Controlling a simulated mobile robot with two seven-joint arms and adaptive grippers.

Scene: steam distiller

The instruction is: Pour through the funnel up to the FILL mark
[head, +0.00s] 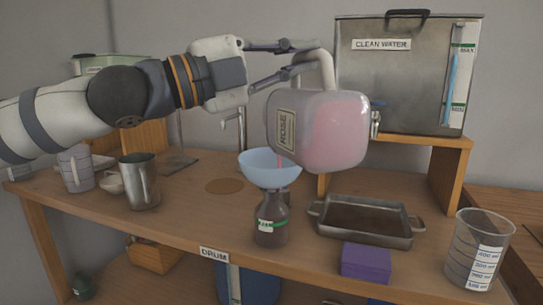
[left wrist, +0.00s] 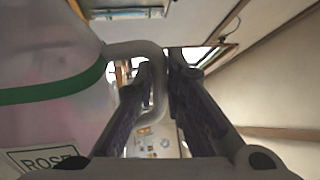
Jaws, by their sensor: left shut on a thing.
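My left gripper (head: 308,55) is shut on the handle of the ROSE jug (head: 335,130). The jug is a translucent container with pink liquid, held in the air and tipped onto its side, its label turned sideways. In the left wrist view the jug (left wrist: 45,60) fills the left side, and its handle lies between my fingers (left wrist: 158,85). A thin pink stream shows over the light blue funnel (head: 270,168). The funnel sits on a dark bottle (head: 271,222) with a green mark and white label. The liquid level in the bottle cannot be told. My right gripper is not in view.
A CLEAN WATER tank (head: 405,85) stands on a wooden stand behind. A metal tray (head: 365,221), purple box (head: 366,261) and clear beaker (head: 478,250) are to the right. A metal pitcher (head: 139,182) and clear jug (head: 76,168) stand left, with a round mat (head: 224,186) between.

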